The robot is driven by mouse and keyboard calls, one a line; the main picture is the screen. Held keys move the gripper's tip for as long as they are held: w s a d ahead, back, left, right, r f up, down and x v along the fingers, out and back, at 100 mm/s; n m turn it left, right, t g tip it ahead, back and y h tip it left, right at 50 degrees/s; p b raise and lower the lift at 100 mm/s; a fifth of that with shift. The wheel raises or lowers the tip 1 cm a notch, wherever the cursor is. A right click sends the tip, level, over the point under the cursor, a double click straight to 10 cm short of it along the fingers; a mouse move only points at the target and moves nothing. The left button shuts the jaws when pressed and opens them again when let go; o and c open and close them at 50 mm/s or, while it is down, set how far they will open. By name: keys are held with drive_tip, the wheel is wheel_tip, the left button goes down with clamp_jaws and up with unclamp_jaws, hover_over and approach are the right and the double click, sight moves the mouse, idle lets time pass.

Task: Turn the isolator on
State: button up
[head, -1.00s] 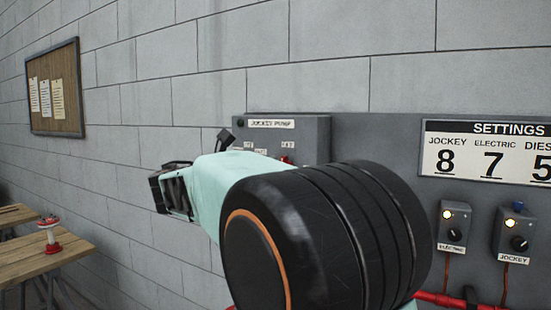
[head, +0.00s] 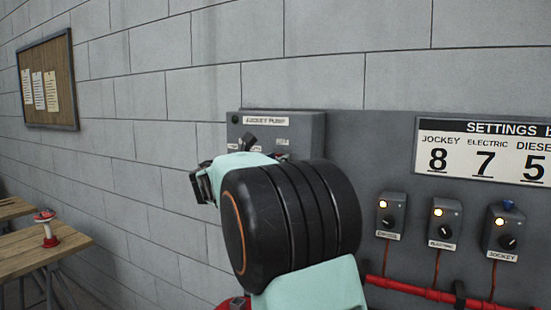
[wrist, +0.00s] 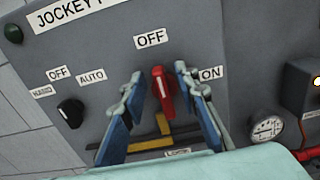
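The isolator is a red handle (wrist: 163,92) on the grey jockey pump panel (wrist: 225,35). It points up toward the OFF label (wrist: 151,39), tilted slightly in the wrist view. The ON label (wrist: 211,73) is to its right. My gripper (wrist: 158,76) is open, with one blue-padded finger on each side of the handle. A gap shows on the left; the right finger is closer, and I cannot tell if it touches. In the head view my gripper (head: 203,184) is in front of the panel (head: 316,132), and my arm hides the red handle.
A black selector knob (wrist: 70,112) with HAND, OFF and AUTO labels is left of the handle. A gauge (wrist: 267,128) is at the right. Small control boxes (head: 391,214) and a red pipe (head: 410,288) lie right of my arm. A wooden table (head: 40,250) stands left.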

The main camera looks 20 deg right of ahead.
drive_tip(key=shift+c, duration=0.5)
clamp_jaws()
drive_tip(key=shift+s+f+m+b, duration=0.15)
drive_tip(key=shift+m+b, duration=0.15)
drive_tip(key=shift+b, duration=0.2)
drive_tip(key=m+b, duration=0.5)
drive_tip(key=b, duration=0.1)
drive_tip(key=s+d+f+m+b, duration=0.1)
drive_tip(key=m+b, duration=1.1)
drive_tip(key=b, duration=0.1)
drive_tip(key=shift+s+d+f, duration=0.15)
drive_tip(key=shift+s+f, duration=0.1)
drive_tip(key=shift+f, duration=0.1)
drive_tip(key=shift+m, duration=0.3)
